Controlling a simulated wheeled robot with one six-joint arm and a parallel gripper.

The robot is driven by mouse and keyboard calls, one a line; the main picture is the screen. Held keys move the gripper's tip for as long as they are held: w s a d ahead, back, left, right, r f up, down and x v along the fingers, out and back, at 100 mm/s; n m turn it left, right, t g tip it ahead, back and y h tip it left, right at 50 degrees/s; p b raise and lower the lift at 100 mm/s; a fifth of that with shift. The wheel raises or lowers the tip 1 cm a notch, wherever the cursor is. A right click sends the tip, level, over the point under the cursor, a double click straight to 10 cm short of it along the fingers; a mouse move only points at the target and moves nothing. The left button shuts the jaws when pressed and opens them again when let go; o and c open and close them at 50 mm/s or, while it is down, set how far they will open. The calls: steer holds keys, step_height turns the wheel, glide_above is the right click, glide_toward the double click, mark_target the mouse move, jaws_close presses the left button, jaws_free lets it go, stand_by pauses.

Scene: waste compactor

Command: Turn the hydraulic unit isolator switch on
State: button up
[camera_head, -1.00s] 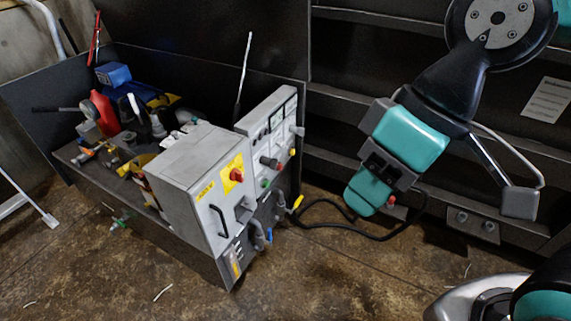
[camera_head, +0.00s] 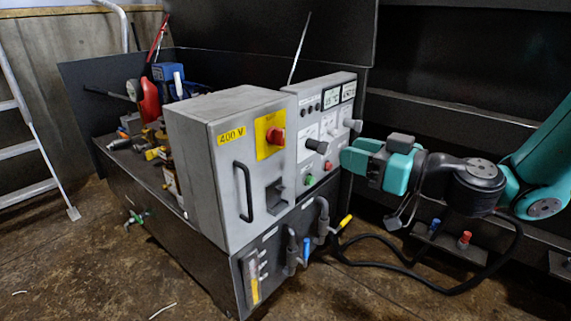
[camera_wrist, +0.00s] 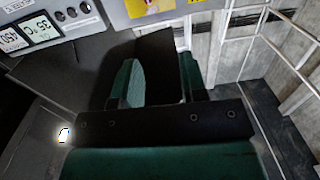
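The isolator switch is a red rotary knob (camera_head: 276,136) on a yellow plate (camera_head: 268,134), high on the front of the grey 400 V cabinet (camera_head: 205,170). Part of the yellow plate (camera_wrist: 145,6) shows at the top edge of the wrist view; the red knob is not clearly visible there. My gripper (camera_head: 349,157) is to the right of the switch, beside the gauge panel and apart from the knob. In the wrist view its two teal fingers (camera_wrist: 160,82) stand apart with a dark gap between them, and nothing is seen held.
The gauge panel (camera_head: 327,125) has displays, a black knob (camera_head: 318,146) and coloured buttons. A black handle (camera_head: 243,192) sticks out of the cabinet door. Pipes with blue and yellow levers (camera_head: 306,250) and a black cable (camera_head: 400,268) lie below. The floor in front is open.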

steer(key=f, duration=0.1)
steer(key=p, duration=1.5)
glide_toward(284, 131)
steer(key=s+x, duration=0.1)
steer(key=x, duration=0.2)
steer(key=shift+t, duration=0.4)
steer(key=shift+p+x, duration=0.4)
steer(key=shift+x, duration=3.1)
steer(key=shift+w+d+f, duration=0.15)
jaws_close()
